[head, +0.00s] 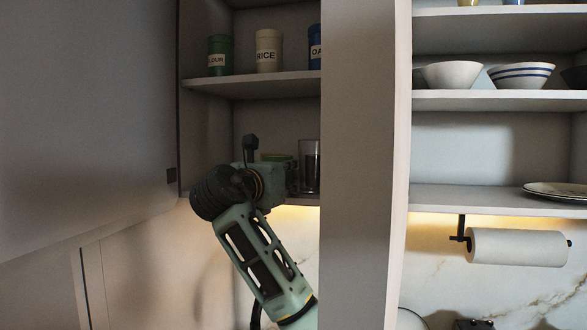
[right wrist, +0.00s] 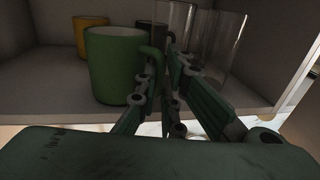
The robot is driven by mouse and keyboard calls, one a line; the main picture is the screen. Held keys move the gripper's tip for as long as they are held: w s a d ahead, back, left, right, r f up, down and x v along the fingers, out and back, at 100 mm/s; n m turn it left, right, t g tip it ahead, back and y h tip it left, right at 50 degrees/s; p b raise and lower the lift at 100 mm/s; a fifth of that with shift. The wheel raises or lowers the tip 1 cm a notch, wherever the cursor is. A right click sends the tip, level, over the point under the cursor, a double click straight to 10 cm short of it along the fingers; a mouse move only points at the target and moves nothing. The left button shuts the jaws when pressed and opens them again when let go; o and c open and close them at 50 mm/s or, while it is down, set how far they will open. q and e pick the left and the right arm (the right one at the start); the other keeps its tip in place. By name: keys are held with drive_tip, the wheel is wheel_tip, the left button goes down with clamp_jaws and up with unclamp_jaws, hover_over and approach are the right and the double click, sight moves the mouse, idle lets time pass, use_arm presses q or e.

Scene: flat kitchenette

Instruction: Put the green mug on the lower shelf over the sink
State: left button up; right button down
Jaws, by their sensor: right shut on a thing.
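The green mug (right wrist: 115,68) stands upright inside the open cabinet, on its bottom board, in the right wrist view. Its handle points right, toward my gripper. In the head view only a bit of its green rim (head: 276,157) shows behind my wrist. My right gripper (right wrist: 162,62) is shut on the mug's handle; in the head view its fingers are mostly hidden by the wrist. The lower shelf over the sink (head: 470,199) is at the right in the head view, past a cabinet side panel. My left gripper is not in view.
Clear glasses (right wrist: 218,42) stand close right of my fingers. A yellow mug (right wrist: 88,36) and a dark mug (right wrist: 152,30) are behind. The tall panel (head: 362,160) divides cabinet and shelves. A plate (head: 560,189) lies on the lower shelf's right; its left part is bare.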

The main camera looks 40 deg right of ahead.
drive_tip(key=p+x, duration=0.1)
drive_tip(key=x, duration=0.2)
drive_tip(key=shift+d+r, duration=0.2)
drive_tip(key=shift+d, duration=0.05)
drive_tip(key=shift+d+f+p, duration=0.2)
drive_tip(key=shift+f+p, duration=0.1)
drive_tip(key=shift+p, duration=0.2)
drive_tip(key=shift+s+a, duration=0.1)
drive_tip(key=shift+a, duration=0.3)
drive_tip(key=shift+f, duration=0.1)
drive_tip(key=c, duration=1.9)
unclamp_jaws()
drive_tip(key=shift+d+f, duration=0.1)
drive_tip(key=shift+d, duration=0.1)
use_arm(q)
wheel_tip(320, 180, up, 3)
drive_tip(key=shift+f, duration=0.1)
use_arm(e)
drive_tip(key=shift+a, duration=0.1)
